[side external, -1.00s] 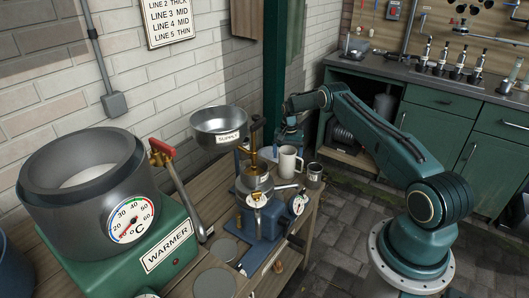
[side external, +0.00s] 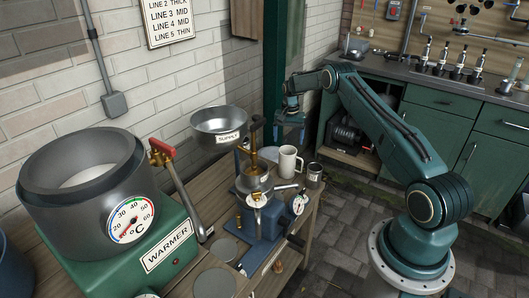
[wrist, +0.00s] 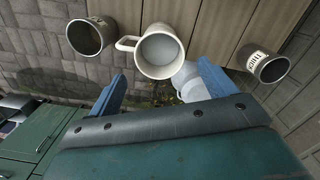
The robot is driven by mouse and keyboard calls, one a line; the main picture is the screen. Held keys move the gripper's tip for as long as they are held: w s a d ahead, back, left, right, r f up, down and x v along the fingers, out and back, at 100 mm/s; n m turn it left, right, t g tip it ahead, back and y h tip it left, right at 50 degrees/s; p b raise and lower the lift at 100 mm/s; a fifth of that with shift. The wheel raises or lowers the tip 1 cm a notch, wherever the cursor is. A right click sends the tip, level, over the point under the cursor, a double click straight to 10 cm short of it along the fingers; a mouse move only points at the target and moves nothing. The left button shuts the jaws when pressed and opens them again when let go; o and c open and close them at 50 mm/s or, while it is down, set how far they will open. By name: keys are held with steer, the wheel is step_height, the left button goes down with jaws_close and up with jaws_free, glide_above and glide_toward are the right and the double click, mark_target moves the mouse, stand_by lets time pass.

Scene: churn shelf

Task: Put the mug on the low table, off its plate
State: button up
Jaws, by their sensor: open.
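The white mug (side external: 287,162) stands upright at the far end of the wooden table (side external: 318,214), beside a small metal cup (side external: 314,175). In the wrist view the mug (wrist: 160,50) shows its open mouth, with its handle to the left. My gripper (side external: 291,118) is above and behind the mug, apart from it. Its two blue fingers (wrist: 163,88) are spread with nothing gripped. A pale white shape (wrist: 186,76) shows partly behind the mug; I cannot tell whether it is a plate.
A blue machine with a supply bowl (side external: 219,128) stands close left of the mug. A green warmer (side external: 165,250) with a large pot fills the near left. In the wrist view, metal cups stand left (wrist: 90,37) and right (wrist: 266,64) of the mug. Green cabinets (side external: 432,120) stand behind.

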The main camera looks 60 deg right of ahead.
step_height(320, 180, up, 4)
steer(key=shift+r, duration=0.2)
stand_by(0.6)
